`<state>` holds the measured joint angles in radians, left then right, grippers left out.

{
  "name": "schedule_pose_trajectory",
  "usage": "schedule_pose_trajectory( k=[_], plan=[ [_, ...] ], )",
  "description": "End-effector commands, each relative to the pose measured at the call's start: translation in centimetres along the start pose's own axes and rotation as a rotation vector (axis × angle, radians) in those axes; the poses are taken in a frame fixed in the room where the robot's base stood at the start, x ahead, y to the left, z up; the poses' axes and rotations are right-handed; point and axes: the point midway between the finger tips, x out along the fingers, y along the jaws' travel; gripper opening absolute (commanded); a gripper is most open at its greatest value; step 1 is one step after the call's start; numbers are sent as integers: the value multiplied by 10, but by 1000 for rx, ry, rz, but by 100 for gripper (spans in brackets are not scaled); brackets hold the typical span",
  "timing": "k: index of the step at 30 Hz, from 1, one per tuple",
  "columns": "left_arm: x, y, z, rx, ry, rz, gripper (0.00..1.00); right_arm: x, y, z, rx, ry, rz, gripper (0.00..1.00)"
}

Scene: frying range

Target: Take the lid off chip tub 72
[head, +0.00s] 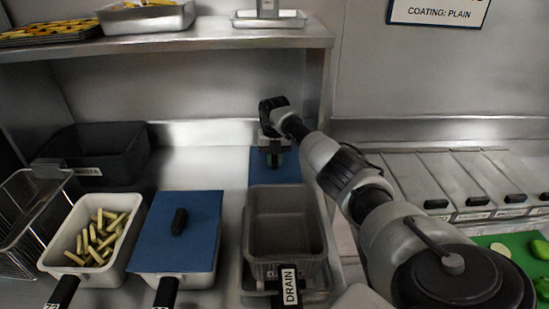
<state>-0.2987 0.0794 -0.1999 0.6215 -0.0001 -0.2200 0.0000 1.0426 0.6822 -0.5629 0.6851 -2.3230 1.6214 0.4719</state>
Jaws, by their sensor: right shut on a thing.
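The chip tub (62,238) whose handle label reads 72 stands at the lower left. It is uncovered and holds pale chips (100,238). A blue lid (261,178) is at the back of the counter, behind the drain container. My right gripper (275,158) is above this lid and shut on it; the knob is mostly hidden by the fingers. I cannot tell whether the lid rests on the counter or hangs just above it. My left gripper is not in view.
A second tub with a blue lid (205,235) stands next to tub 72. A dark grey container (285,258) labelled DRAIN is to its right. A wire basket (30,215) and black bin (105,158) are at the left. A steel shelf (230,32) overhangs the back.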

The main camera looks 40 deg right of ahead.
Motion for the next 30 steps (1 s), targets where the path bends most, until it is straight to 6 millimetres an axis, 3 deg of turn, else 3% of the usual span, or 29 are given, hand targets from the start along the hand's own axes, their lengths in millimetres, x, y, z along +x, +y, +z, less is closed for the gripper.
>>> schedule_pose_trajectory(
  k=[4,5,11,20,23,30],
  plan=[
    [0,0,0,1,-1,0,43,1,0,0,0,2,-1,0],
    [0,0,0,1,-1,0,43,2,0,0,0,2,-1,22],
    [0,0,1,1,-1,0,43,1,0,0,0,2,-1,50],
    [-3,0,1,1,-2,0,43,-2,0,0,0,2,-1,50],
    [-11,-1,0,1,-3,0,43,-13,0,0,0,1,0,50],
    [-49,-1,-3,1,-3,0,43,-59,0,0,-1,1,-1,50]
  ],
)
